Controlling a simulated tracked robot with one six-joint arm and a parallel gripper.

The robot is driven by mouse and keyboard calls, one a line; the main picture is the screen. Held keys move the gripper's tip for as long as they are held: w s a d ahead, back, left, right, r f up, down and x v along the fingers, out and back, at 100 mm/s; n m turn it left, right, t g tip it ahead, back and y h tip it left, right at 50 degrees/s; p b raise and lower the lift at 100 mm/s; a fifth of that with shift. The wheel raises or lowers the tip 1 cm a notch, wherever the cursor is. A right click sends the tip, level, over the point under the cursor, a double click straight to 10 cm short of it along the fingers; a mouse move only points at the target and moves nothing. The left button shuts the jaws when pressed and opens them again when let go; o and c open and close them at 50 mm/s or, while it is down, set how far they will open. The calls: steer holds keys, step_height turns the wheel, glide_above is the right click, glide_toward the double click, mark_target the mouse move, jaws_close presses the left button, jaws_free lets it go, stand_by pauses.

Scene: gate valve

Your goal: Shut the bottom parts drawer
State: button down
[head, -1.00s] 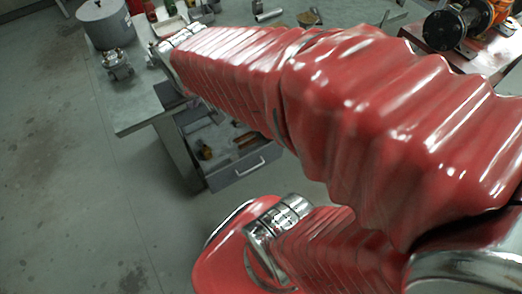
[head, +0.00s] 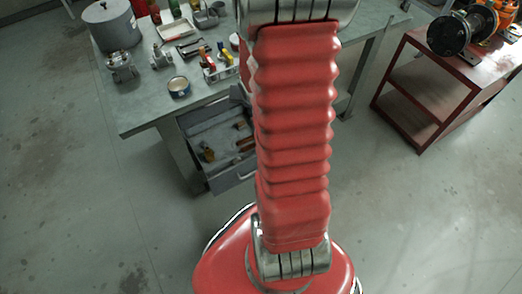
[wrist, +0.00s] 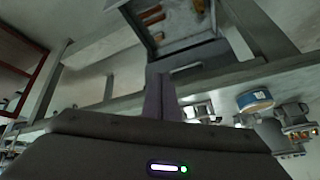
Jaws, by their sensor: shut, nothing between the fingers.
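A grey parts drawer (head: 222,181) stands pulled out under the workbench in the head view, with several small parts inside. My red arm covers the right part of its front. The open drawer also shows at the top of the wrist view (wrist: 190,43), where the scene looks upside down. My gripper (wrist: 160,77) shows in the wrist view with its fingers together and nothing between them. It appears apart from the drawer, near the bench edge.
The workbench (head: 140,118) carries a grey pot (head: 112,27), a blue tin (head: 179,86), metal fittings and tools. A red stand (head: 415,95) with a motor-like machine is at the right. The floor left of the bench is clear.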

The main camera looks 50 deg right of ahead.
steer(key=s+d+f+m, duration=0.2)
steer(key=s+d+f, duration=0.15)
steer(key=f, duration=0.55)
steer(key=s+a+f+m+t, duration=0.1)
steer(key=s+f+m, duration=0.2)
steer(key=f, duration=0.4)
steer(key=s+f+m+t, duration=0.1)
steer(key=s+f+m, duration=0.2)
steer(key=s+f, duration=0.2)
steer(key=s+a+f+m+t+y, duration=0.1)
steer(key=s+f+m, duration=0.2)
steer(key=f, duration=0.5)
steer(key=shift+s+a+f+m+t, duration=0.3)
steer(key=shift+s+f, duration=0.1)
steer(key=shift+s, duration=0.15)
steer(key=shift+w+d+r+x, duration=0.1)
steer(key=shift+w+r+x, duration=0.25)
steer(key=shift+x, duration=1.8)
steer(key=shift+w+d+r+x, duration=0.1)
steer(key=shift+w+r+x, duration=0.2)
steer(key=shift+x, duration=1.9)
steer(key=shift+w+d+r+x, duration=0.15)
steer(key=shift+w+r+x, duration=0.2)
steer(key=shift+x, duration=1.8)
steer(key=shift+s, duration=0.1)
